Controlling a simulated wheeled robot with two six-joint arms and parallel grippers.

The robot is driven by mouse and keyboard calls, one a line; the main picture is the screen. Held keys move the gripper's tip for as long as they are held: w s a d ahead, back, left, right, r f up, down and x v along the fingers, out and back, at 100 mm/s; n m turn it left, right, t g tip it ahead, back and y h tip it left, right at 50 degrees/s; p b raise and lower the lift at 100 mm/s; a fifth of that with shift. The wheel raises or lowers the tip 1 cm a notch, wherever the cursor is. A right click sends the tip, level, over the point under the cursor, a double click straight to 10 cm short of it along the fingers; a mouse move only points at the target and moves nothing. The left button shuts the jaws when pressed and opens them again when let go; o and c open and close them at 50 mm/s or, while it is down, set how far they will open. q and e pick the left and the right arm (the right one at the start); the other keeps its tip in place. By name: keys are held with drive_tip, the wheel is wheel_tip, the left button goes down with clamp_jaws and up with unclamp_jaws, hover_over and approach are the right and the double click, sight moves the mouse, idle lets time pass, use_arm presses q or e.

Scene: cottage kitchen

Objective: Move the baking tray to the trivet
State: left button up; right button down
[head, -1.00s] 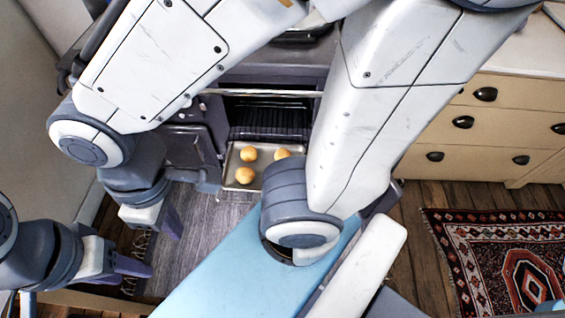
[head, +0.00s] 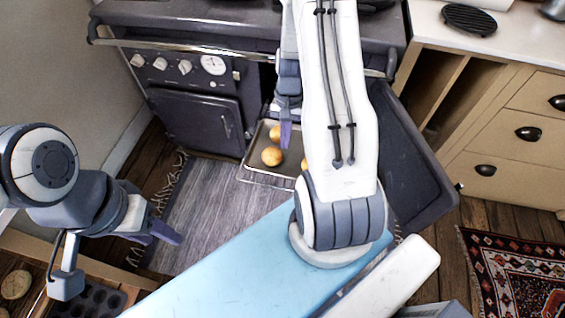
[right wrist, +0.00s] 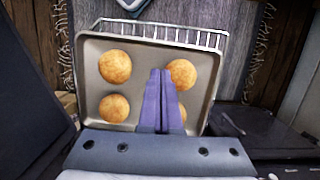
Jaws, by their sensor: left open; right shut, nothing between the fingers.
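The baking tray (head: 289,169) is a shallow metal tray with several round golden buns, on a wire rack at the open oven. My arm hides part of it in the head view; it shows more fully in the right wrist view (right wrist: 139,84). My right gripper (head: 286,133) is shut and empty over the tray, its purple fingers (right wrist: 160,75) pointing across it between the buns. I cannot tell if they touch it. The trivet (head: 469,19) is a dark round ribbed piece on the white counter at upper right. My left gripper (head: 160,234) is open and empty at the left, away from the tray.
The dark oven door (head: 411,155) stands open right of the tray. A stove handle rail (head: 210,48) runs above. Wooden drawers (head: 490,150) stand below the counter. A muffin tin (head: 95,300) lies at lower left. The grey rug (head: 205,210) is clear.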

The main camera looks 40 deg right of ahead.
sight(283, 173)
drive_tip(key=b+x, duration=0.1)
drive_tip(key=x, duration=0.9)
drive_tip(key=shift+d+b, duration=0.1)
drive_tip(key=shift+b, duration=0.2)
use_arm(q)
drive_tip(key=shift+f, duration=0.9)
